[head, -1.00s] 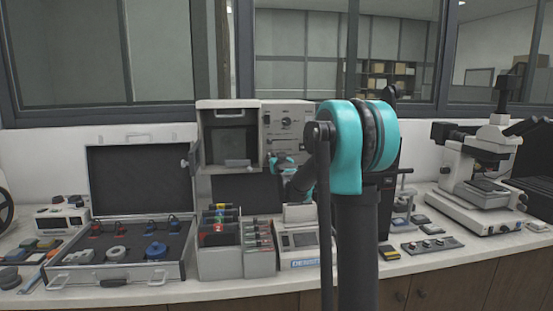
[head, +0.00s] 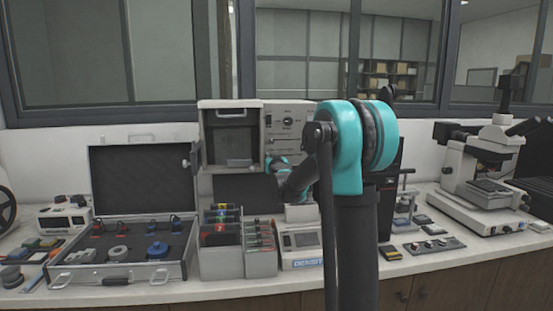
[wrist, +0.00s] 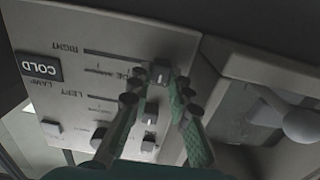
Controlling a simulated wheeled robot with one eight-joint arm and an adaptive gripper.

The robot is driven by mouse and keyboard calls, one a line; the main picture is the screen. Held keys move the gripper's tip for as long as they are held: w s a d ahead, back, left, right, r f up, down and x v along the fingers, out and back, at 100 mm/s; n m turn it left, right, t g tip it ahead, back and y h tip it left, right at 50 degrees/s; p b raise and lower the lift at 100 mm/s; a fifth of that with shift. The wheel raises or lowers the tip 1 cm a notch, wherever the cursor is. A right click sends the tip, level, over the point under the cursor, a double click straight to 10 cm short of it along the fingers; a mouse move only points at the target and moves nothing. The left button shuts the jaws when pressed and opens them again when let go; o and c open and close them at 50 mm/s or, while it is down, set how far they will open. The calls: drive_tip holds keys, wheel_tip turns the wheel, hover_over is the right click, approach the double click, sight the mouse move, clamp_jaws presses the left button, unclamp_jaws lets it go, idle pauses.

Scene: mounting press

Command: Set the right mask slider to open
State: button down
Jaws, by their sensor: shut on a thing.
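The grey control panel (wrist: 110,75) fills much of the wrist view, with its lettering upside down. The right mask slider's knob (wrist: 160,73) sits at one end of the slot marked RIGHT. My gripper (wrist: 159,76) has a finger on either side of this knob and is shut on it. A second knob (wrist: 150,115) shows between the fingers, by the row marked LEFT. In the head view my gripper (head: 275,164) is at the lower left of the panel (head: 289,122); its fingertips and the sliders are too small to make out there.
An open chamber (head: 231,135) adjoins the panel on its left. A rounded pale knob (wrist: 303,121) stands out at the right of the wrist view. Below are bins of coloured items (head: 221,257) and an open case (head: 140,172). A microscope (head: 485,175) stands at the right.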

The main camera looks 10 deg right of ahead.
drive_tip(key=shift+a, duration=0.2)
drive_tip(key=c, duration=1.4)
unclamp_jaws()
drive_tip(key=s+d, duration=0.3)
drive_tip(key=s, duration=1.5)
drive_tip(key=s+f+g, duration=0.1)
drive_tip(key=s+f, duration=0.2)
drive_tip(key=f, duration=0.1)
drive_tip(key=s+a+f+n+g+y, duration=0.1)
drive_tip(key=s+f+g, duration=0.1)
drive_tip(key=s+f, duration=0.1)
drive_tip(key=s+f+g+y, duration=0.1)
drive_tip(key=s+f, duration=0.2)
drive_tip(key=f, duration=0.3)
drive_tip(key=shift+a+f+g, duration=0.1)
drive_tip(key=shift+a+g, duration=0.3)
drive_tip(key=shift+s+d+f, duration=0.25)
drive_tip(key=shift+s+f, duration=0.1)
drive_tip(key=shift+f, duration=0.1)
